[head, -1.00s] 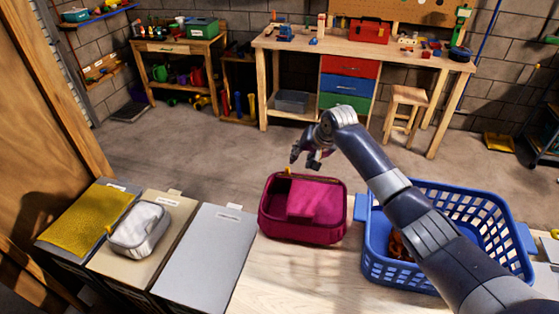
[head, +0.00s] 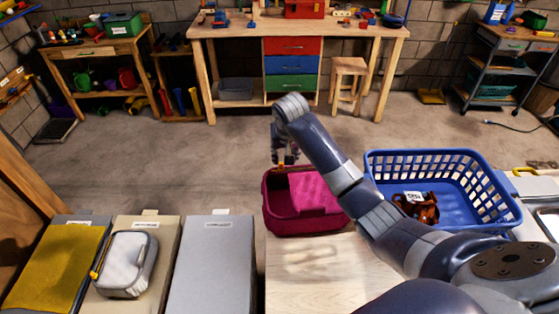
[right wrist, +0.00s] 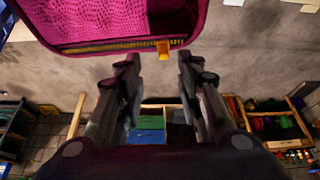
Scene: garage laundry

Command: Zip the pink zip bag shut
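The pink zip bag (head: 300,223) stands on the wooden table top near its far left corner. Its top is partly open, with a dark gap at the left and a textured pink flap (head: 322,192) over the right. In the right wrist view, an orange zip pull (right wrist: 163,48) hangs at the edge of the pink bag (right wrist: 110,25), beside the zip line. My right gripper (head: 285,160) is at the bag's far edge. In the right wrist view its fingers (right wrist: 158,62) are apart, with the pull just ahead of the gap between the tips. My left gripper is out of view.
A blue basket (head: 385,170) with a brown item and tag (head: 417,205) stands right of the bag. Bare table (head: 310,275) lies in front of the bag.

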